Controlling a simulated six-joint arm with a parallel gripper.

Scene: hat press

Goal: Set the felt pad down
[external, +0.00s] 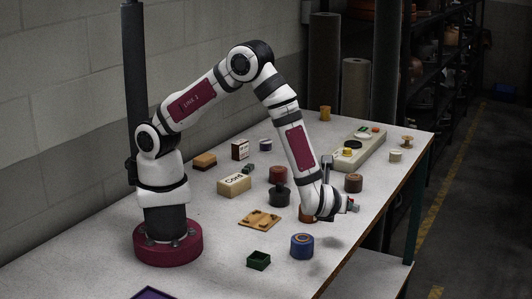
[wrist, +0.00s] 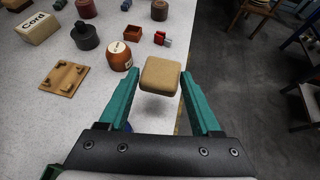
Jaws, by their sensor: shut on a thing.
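My gripper (wrist: 159,80) has two teal fingers. It is shut on the felt pad (wrist: 161,74), a tan block with rounded corners between the fingertips in the wrist view. The pad is held above the pale table near its right edge, with a dark shadow on the table below it. In the external view my arm reaches down over the right part of the table. The fingertips and the pad cannot be made out clearly there.
An orange-brown pot (wrist: 119,56) stands left of the pad, and a pegged wooden board (external: 260,217) lies farther left. A blue roll (external: 302,246) stands near the front. A red-and-blue piece (wrist: 162,39) and a brown cylinder (external: 353,183) are beyond. The table's right edge is close.

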